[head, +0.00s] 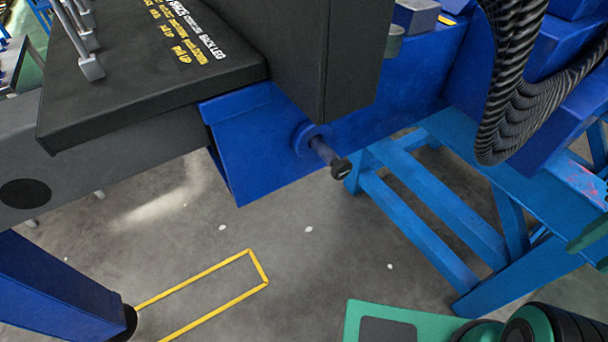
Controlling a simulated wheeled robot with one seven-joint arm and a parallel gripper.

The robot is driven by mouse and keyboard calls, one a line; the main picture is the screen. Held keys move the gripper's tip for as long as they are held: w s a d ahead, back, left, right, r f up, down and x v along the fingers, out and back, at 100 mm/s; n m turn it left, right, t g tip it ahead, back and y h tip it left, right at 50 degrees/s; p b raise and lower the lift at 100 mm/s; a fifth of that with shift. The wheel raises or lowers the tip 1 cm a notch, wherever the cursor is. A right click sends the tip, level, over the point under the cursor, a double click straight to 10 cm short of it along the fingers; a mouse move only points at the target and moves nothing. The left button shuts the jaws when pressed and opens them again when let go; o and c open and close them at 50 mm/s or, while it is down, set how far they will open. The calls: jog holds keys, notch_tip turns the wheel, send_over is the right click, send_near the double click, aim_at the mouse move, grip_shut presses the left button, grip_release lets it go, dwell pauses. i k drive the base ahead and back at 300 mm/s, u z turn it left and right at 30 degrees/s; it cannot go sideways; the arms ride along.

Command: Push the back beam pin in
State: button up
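A dark beam pin (326,155) with a round black knob sticks out of a collar on the side of the blue beam (262,135). A length of its shaft shows between the collar and the knob, and it points down and to the right. I cannot tell from this view alone whether it is the back one. My gripper is not in view.
A black control panel (150,75) with levers and yellow and white lettering is at the upper left. Ribbed black hoses (510,80) hang at the right. A light blue trestle (420,215) stands behind the beam. Bare floor with a yellow outline (215,268) lies below.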

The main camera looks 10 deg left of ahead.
aim_at(341, 168)
jog(key=u, duration=0.9)
jog(key=k, duration=0.5)
jog(key=z, duration=0.85)
jog(key=k, duration=0.4)
jog(key=z, duration=0.9)
